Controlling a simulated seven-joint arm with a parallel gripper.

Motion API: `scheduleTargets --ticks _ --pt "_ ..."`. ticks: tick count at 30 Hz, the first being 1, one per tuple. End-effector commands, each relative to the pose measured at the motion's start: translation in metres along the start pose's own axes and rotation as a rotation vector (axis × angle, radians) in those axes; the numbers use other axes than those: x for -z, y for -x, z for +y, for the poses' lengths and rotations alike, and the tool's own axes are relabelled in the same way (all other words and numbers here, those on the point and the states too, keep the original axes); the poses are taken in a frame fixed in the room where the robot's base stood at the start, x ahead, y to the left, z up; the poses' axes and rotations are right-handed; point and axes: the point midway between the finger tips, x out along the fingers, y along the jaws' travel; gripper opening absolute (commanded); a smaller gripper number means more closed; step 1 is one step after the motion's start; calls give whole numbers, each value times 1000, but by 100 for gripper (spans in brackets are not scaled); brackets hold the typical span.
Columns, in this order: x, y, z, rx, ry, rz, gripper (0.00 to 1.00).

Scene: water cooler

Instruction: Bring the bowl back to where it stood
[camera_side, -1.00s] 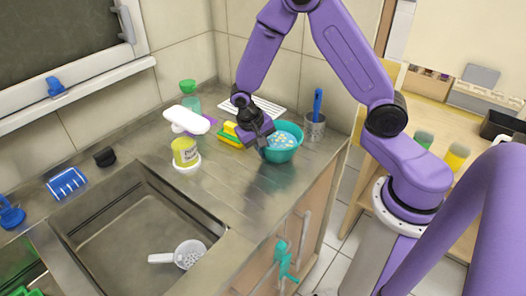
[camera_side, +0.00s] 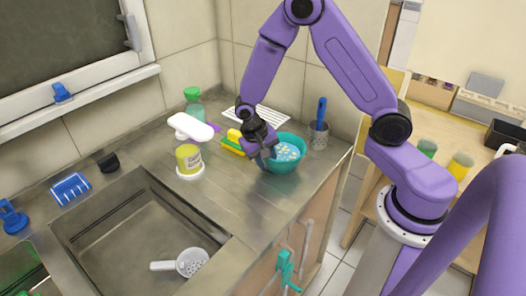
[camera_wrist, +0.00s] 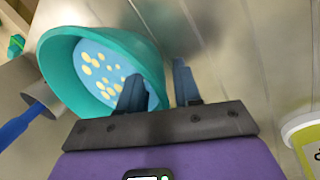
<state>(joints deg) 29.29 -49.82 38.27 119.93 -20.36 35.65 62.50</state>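The teal bowl (camera_side: 289,164) stands on the metal counter near its right end, beside the sponge. It is upright, with a light blue, yellow-spotted inside. In the wrist view the bowl (camera_wrist: 60,70) fills the upper left. My gripper (camera_side: 268,157) is at the bowl's left rim in the side view. In the wrist view my gripper (camera_wrist: 158,85) has its fingers apart, one over the inside of the bowl and one outside it, with the rim between them. A gap shows between the rim and the outer finger. The fingertips are partly hidden in the side view.
A yellow-green sponge (camera_side: 234,148) lies left of the bowl. A grey cup with a blue-handled brush (camera_side: 320,118) stands close on its right. A yellow-green tub (camera_side: 188,158) and a sink (camera_side: 130,235) are further left. The counter in front of the bowl is clear.

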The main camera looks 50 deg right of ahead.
Motion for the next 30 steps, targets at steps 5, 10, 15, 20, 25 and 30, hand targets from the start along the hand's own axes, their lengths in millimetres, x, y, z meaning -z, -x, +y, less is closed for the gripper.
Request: scheduleTargets --ticks 5,10,15,20,25,30 --pt "1 21 -1 3 -2 4 33" --pt "1 55 -1 5 -1 6 33" --pt "1 88 -1 5 -2 5 33" --pt "1 109 0 2 -1 2 33" --pt "0 119 0 1 0 0 33" --pt "-3 122 0 4 16 3 33"
